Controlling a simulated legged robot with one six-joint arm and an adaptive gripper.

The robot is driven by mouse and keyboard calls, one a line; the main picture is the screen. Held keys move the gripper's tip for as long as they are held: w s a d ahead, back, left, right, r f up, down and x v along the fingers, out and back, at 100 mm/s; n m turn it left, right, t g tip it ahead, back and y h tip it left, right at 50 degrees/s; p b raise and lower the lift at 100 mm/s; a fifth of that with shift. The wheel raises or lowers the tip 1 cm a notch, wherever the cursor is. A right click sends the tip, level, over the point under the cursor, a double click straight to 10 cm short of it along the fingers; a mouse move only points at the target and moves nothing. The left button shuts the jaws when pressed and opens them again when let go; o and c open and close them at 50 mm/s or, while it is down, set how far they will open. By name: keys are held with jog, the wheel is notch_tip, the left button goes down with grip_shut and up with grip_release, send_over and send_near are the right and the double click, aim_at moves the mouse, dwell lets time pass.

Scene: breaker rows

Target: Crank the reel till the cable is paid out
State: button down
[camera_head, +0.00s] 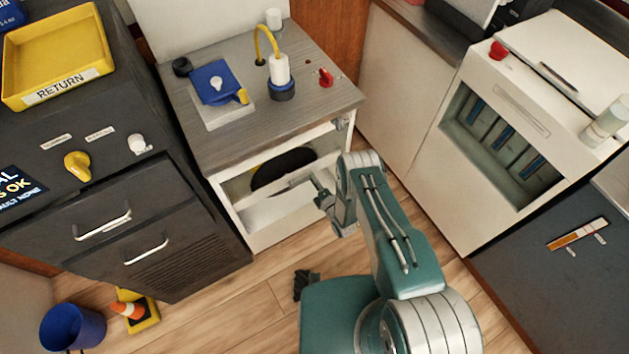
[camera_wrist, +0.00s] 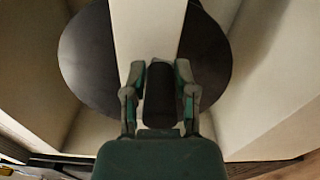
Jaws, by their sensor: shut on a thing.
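My gripper (camera_head: 318,188) reaches into the opening in front of the reel. In the wrist view my gripper (camera_wrist: 160,80) is shut on a dark crank handle (camera_wrist: 159,100) in front of the bar. A yellow cable (camera_head: 267,38) arches from a hole in the cabinet top to a white plug (camera_head: 281,70).
The cabinet top (camera_head: 300,115) also carries a blue box (camera_head: 217,82) and a red knob (camera_head: 325,78). A dark cabinet with drawers (camera_head: 120,215) stands close on the left. A white unit (camera_head: 520,110) is on the right. A blue bin (camera_head: 72,328) stands on the floor.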

jog(key=shift+s+a+f, duration=0.1)
jog(key=shift+s+a, duration=0.05)
jog(key=shift+a, duration=0.05)
jog(key=shift+c, duration=2.3)
grip_release()
jog(key=shift+a, duration=0.1)
jog(key=shift+s+d, duration=0.1)
jog(key=shift+d, duration=0.2)
jog(key=v, duration=1.1)
jog(key=shift+s, duration=0.25)
jog(key=shift+f, duration=0.1)
